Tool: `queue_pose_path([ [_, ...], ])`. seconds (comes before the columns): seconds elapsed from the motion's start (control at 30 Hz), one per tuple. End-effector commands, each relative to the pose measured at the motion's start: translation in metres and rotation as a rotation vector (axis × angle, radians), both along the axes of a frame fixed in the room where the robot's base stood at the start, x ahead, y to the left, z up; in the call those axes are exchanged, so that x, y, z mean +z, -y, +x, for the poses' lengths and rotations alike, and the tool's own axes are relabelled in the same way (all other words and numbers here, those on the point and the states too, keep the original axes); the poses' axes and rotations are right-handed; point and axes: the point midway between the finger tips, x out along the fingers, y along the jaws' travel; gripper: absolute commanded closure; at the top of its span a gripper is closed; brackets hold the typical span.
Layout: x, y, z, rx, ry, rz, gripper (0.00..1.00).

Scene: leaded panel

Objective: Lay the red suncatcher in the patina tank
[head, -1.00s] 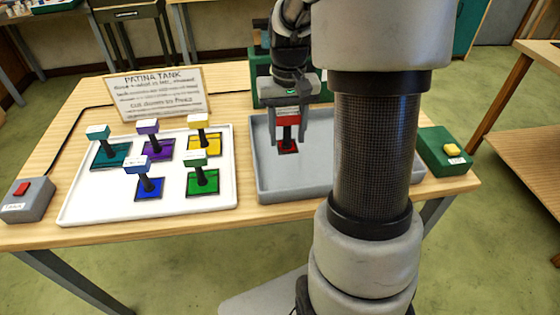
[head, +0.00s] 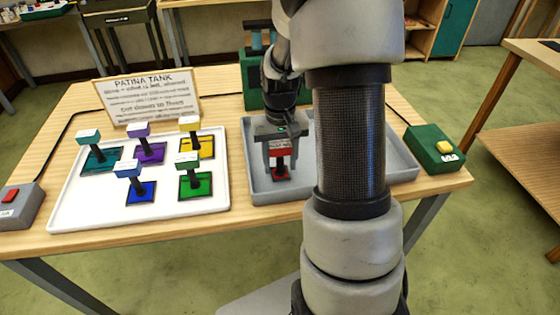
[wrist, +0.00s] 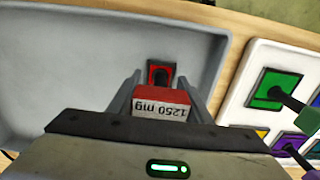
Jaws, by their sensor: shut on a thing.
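The red suncatcher (head: 280,174) has a small red pane, a dark stem and a red block with a white top. My gripper (head: 280,150) is shut on that block, inside the outline of the grey patina tank (head: 256,183). In the wrist view, the fingers of my gripper (wrist: 160,98) flank the block, which reads "1250 mg", and the red suncatcher's pane (wrist: 153,68) shows beyond it over the tank floor (wrist: 80,75). I cannot tell whether the pane touches the floor. My arm hides part of the tank's right side.
A white tray (head: 75,212) left of the tank holds several other coloured suncatchers. A sign (head: 148,97) stands behind it.

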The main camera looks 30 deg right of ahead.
Motion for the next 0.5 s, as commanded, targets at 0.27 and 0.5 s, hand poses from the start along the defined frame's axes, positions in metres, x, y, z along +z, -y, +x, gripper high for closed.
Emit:
queue_pose_path([
  [0.27, -0.0025, 0.0, -0.0001, 0.0, -0.001, 0.0, 0.36],
  [0.5, 0.0, 0.0, 0.0, 0.0, 0.0, 0.0, 0.36],
])
